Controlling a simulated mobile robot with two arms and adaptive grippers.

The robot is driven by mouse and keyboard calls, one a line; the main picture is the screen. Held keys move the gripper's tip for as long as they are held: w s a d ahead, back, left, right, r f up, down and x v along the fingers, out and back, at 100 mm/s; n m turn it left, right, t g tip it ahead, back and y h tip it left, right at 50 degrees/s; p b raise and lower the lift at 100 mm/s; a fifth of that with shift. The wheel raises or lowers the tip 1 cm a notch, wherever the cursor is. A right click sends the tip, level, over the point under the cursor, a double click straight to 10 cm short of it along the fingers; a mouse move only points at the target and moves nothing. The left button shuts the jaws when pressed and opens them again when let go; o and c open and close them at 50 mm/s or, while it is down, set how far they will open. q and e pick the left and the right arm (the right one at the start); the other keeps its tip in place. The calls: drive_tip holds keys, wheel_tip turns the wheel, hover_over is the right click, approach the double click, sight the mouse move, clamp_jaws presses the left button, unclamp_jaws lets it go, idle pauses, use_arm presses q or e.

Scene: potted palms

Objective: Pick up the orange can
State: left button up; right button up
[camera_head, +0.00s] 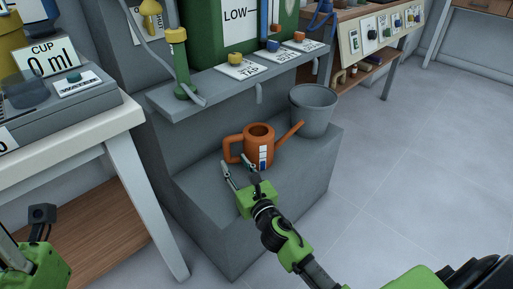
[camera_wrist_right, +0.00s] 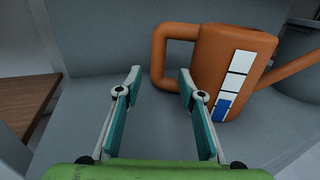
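The orange can (camera_head: 260,146) is a watering can standing upright on a grey ledge (camera_head: 206,195). Its handle is on the left and its spout points right; a white and blue level strip is on its front. In the right wrist view the can (camera_wrist_right: 205,62) is just beyond my right gripper. My right gripper (camera_head: 241,168) is open and empty in front of the can; in the wrist view its fingers (camera_wrist_right: 160,78) are apart, with the handle ahead of and above the gap. My left arm shows at the lower left, but its fingers cannot be made out.
A grey bucket (camera_head: 313,112) stands right of the can on the ledge. A white-topped table (camera_head: 85,135) is at left. Open floor (camera_head: 410,170) lies at right.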

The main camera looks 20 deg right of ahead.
sight(228, 154)
drive_tip(key=shift+w+a+r+b, duration=0.15)
drive_tip(key=shift+w+b, duration=0.4)
drive_tip(key=shift+w, duration=1.05)
drive_tip(key=shift+w+a+r+b, duration=0.1)
drive_tip(key=shift+w+b, duration=0.4)
drive_tip(key=shift+w, duration=1.1)
clamp_jaws()
drive_tip(key=shift+r, duration=0.1)
